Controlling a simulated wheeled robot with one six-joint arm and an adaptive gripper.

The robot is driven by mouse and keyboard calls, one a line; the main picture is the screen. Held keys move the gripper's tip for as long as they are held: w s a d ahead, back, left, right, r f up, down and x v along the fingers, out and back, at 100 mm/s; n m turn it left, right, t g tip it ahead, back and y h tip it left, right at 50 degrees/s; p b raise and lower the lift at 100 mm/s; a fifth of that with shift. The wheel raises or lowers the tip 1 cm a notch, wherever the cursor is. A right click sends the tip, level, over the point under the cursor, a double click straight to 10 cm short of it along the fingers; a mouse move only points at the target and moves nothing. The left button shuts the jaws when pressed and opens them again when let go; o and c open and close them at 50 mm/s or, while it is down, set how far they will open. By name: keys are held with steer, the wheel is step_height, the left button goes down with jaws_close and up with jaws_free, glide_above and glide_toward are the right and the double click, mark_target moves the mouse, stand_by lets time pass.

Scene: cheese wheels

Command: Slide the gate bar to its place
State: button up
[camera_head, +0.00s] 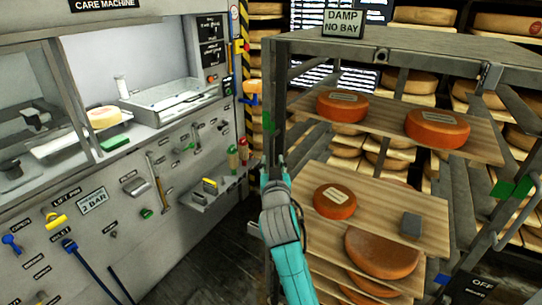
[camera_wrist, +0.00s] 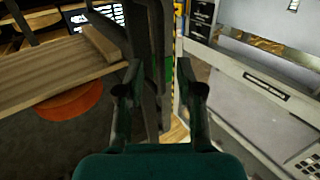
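My gripper (camera_head: 277,163) is at the left front post of the cheese rack (camera_head: 395,45). In the wrist view my gripper (camera_wrist: 158,80) is open, its two dark fingers apart. A dark upright bar or post (camera_wrist: 146,50) shows between and beyond the fingers; I cannot tell whether either touches it. Which piece is the gate bar is not clear. A green piece (camera_head: 268,122) is on the rack's left post, and another green piece (camera_head: 512,188) is on its right side.
Orange cheese wheels (camera_head: 438,129) sit on the rack's wooden shelves, with a grey block (camera_head: 411,224) on the middle one. The care machine (camera_head: 110,210) with levers and a small tray (camera_head: 209,192) stands left. Dark floor (camera_head: 215,255) lies open between them.

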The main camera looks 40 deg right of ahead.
mark_target(272, 157)
steer(key=shift+x, duration=2.2)
steer(key=shift+s, duration=0.1)
jaws_close()
